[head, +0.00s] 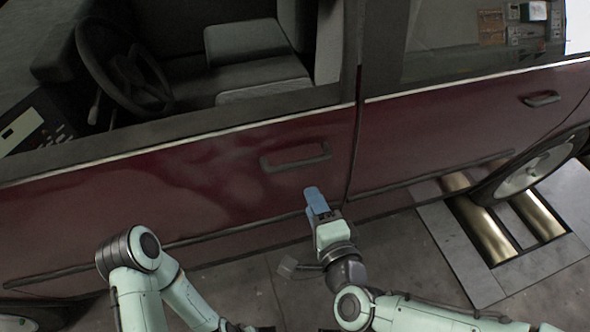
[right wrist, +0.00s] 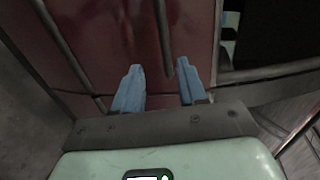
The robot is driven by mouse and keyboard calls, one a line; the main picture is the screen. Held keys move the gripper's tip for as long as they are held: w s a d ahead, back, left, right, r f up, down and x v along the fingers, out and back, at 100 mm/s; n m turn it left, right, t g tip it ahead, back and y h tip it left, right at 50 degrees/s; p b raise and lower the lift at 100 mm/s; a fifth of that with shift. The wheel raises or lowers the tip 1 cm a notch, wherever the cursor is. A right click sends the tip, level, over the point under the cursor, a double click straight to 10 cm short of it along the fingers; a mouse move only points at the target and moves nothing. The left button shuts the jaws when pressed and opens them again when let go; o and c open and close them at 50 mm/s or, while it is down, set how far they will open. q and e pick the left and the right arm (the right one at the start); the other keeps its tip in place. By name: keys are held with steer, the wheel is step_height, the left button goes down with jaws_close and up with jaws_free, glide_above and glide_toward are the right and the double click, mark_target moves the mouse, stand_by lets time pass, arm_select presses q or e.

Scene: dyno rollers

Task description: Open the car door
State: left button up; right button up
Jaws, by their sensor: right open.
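The dark red car front door (head: 190,190) fills the middle of the head view and looks shut, level with the panel behind its seam. Its door handle (head: 296,157) is a dark horizontal bar below the window, near the rear edge. My right gripper (head: 317,199) is open, with blue fingers, just below the handle. In the right wrist view, the open fingers (right wrist: 158,90) point at the red door, and the handle (right wrist: 162,40) appears as a dark bar beyond the gap between their tips. Nothing is between the fingers. My left gripper is out of view.
The front window is open onto seats and a steering wheel (head: 122,68). The rear door (head: 440,130) has its own handle (head: 541,99). Metal rollers (head: 535,215) lie in the floor by the rear wheel (head: 530,170). Grey floor (head: 235,285) shows along the car's side.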

mark_target(297, 167)
arm_select(q)
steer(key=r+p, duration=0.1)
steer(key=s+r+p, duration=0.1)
steer(key=p, duration=0.1)
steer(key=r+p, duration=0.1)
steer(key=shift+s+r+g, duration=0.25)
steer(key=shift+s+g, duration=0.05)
arm_select(e)
steer(key=x, duration=0.8)
steer(key=r+x, duration=0.1)
steer(key=x, duration=0.4)
steer(key=shift+w, duration=0.15)
jaws_close()
